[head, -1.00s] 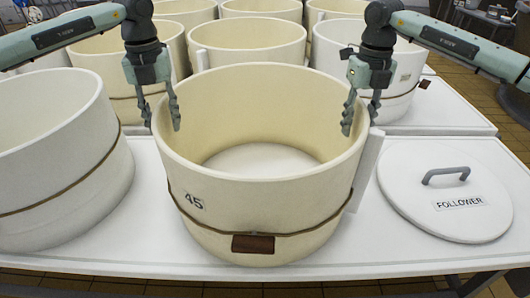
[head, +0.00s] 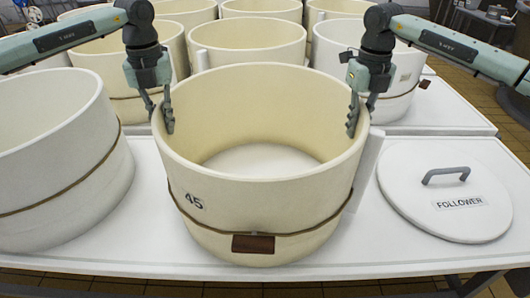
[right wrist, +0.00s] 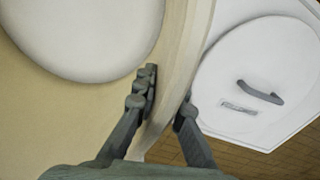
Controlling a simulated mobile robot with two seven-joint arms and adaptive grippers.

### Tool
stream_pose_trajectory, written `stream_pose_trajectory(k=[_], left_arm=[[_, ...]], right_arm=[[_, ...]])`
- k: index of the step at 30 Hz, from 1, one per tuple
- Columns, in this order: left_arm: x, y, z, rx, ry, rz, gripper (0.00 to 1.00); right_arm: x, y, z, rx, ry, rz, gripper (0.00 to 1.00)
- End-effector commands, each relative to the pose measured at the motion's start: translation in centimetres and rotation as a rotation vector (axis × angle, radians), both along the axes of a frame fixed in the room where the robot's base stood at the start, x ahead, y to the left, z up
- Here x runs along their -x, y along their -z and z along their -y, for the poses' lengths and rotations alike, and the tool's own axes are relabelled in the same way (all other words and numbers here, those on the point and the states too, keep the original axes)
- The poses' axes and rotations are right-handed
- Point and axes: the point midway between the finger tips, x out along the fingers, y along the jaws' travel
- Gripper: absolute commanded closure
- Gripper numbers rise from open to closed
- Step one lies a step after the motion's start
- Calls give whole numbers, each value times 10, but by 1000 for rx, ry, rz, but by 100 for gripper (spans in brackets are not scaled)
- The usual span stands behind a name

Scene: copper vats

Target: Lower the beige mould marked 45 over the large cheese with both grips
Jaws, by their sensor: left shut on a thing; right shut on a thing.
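The beige mould marked 45 (head: 262,213) stands upright at the front middle of the white table, a brown cord around it. My left gripper (head: 160,115) is shut on its left rim, one finger inside. My right gripper (head: 361,115) is shut on its right rim. In the right wrist view, the fingers of my right gripper (right wrist: 168,95) straddle the mould wall (right wrist: 172,75). A round white surface (head: 262,161) shows inside the mould; I cannot tell whether it is the large cheese or the table. No cheese is clearly identifiable elsewhere.
A large white hoop (head: 55,165) with a cord stands close on the left. A round white lid labelled FOLLOWER (head: 445,215) lies on the right. Several cream moulds (head: 252,42) stand close behind. The table's front edge (head: 300,272) is just before the mould.

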Motion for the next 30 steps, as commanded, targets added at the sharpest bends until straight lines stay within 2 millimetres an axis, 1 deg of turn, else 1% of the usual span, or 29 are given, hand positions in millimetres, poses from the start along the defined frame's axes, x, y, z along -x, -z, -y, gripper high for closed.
stream_pose_trajectory(k=[6,14,17,27,30], left_arm=[[0,0,0,0,0,0,100],[-1,-8,0,1,0,3,100],[-1,-15,0,1,0,3,100],[-1,-48,0,1,0,3,100],[-1,-52,0,1,0,3,100]], right_arm=[[0,-1,0,1,-2,1,100],[-1,-9,0,-1,-3,4,100],[-1,-16,0,-1,-3,4,100],[-1,-48,0,-1,-3,3,100],[0,-52,0,-1,-3,3,100]])
